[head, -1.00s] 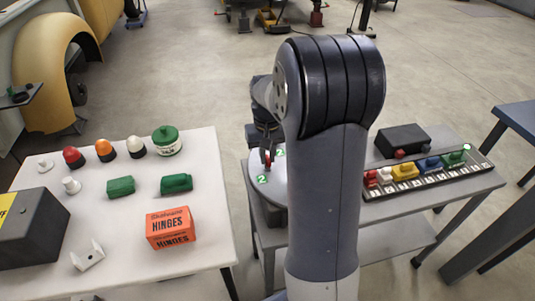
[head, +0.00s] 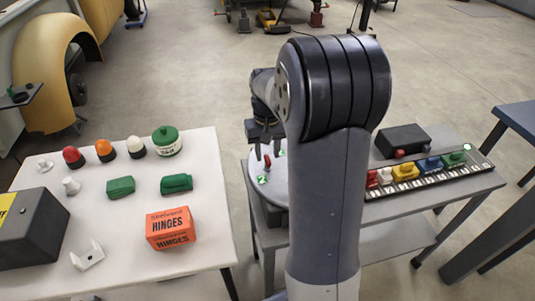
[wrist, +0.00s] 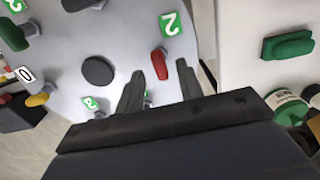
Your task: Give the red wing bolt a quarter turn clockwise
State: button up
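The red wing bolt (wrist: 160,62) stands on a round grey disc (wrist: 70,45), near a green label with a 2 (wrist: 169,23). In the wrist view it appears between and slightly beyond the fingertips of my gripper (wrist: 160,70), with a gap on each side. In the head view the bolt (head: 267,160) shows just below my gripper (head: 266,148). The fingers are apart and seem to hold nothing. My arm hides the right part of the disc (head: 254,174) in the head view.
Other wing bolts, one green (wrist: 12,34) and one yellow (wrist: 37,100), stand on the disc around a dark hub (wrist: 97,71). A rack of coloured parts (head: 430,178) lies right of my arm. A white table (head: 205,255) with an orange hinges box (head: 170,229) stands left.

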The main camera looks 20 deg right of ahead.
aim_at(268, 158)
notch_tip(268, 158, up, 9)
jog(key=shift+r, duration=0.15)
dwell(0.4)
notch_tip(268, 158, down, 11)
jog(key=shift+r, duration=0.1)
jog(key=shift+n, duration=0.3)
dwell(0.5)
